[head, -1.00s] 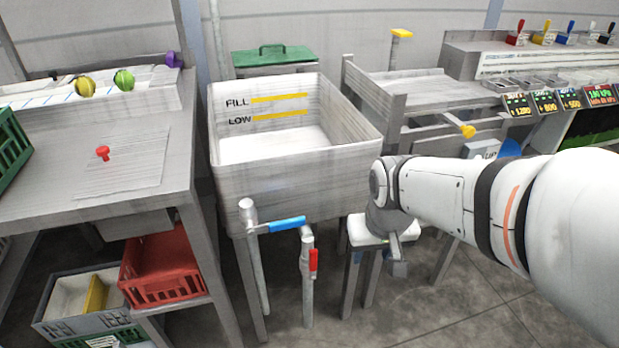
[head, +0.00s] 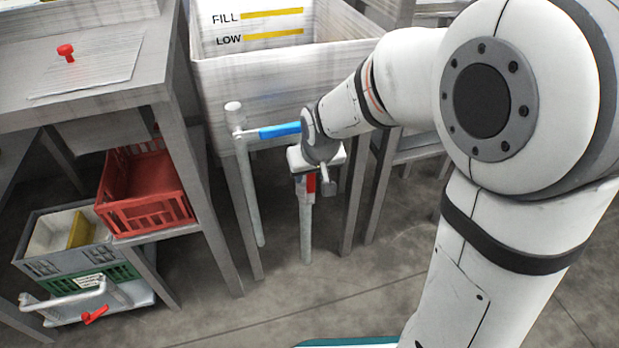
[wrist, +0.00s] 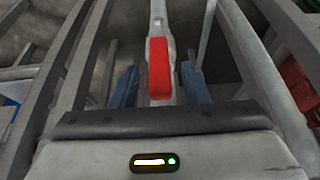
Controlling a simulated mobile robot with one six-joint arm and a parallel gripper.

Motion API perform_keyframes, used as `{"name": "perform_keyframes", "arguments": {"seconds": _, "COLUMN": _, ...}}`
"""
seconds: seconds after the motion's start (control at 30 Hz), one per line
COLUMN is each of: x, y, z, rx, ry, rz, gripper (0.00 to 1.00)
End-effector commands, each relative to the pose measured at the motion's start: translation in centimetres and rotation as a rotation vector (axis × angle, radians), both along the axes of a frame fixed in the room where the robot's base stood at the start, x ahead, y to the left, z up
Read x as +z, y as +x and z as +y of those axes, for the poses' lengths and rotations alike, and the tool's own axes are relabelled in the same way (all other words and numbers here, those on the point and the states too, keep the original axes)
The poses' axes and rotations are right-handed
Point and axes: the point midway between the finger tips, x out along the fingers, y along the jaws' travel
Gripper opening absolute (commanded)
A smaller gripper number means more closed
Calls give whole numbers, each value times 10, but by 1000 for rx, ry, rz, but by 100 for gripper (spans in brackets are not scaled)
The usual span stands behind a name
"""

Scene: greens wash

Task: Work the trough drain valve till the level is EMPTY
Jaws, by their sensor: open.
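The grey trough (head: 215,80) stands at the top centre of the head view, its inner wall marked FILL and LOW with yellow bars. Its floor is out of view, so I cannot tell the level. A red valve handle (head: 311,183) sits on an upright pipe below the trough. A blue handle (head: 280,131) is on another pipe to its left. My gripper (head: 315,179) is open at the red handle. In the wrist view the red handle (wrist: 159,68) stands between my two blue fingers (wrist: 160,86), with gaps visible on both sides.
A steel table (head: 60,100) stands at the left, with a red crate (head: 150,188) on its lower shelf. A grey crate (head: 45,264) on a low cart is beside it. Trough legs flank the pipes. The floor (head: 300,285) in front is clear.

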Motion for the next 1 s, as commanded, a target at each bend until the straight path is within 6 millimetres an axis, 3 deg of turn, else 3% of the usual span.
{"name": "perform_keyframes", "arguments": {"seconds": 0.37, "x": -6, "y": 3, "z": 1, "rx": 1, "ry": 0, "rz": 0, "gripper": 41}}
{"name": "perform_keyframes", "arguments": {"seconds": 0.87, "x": -6, "y": 2, "z": 2, "rx": 1, "ry": 1, "rz": 0, "gripper": 0}}
{"name": "perform_keyframes", "arguments": {"seconds": 1.0, "x": -6, "y": 2, "z": 2, "rx": 2, "ry": 0, "rz": 0, "gripper": 0}}
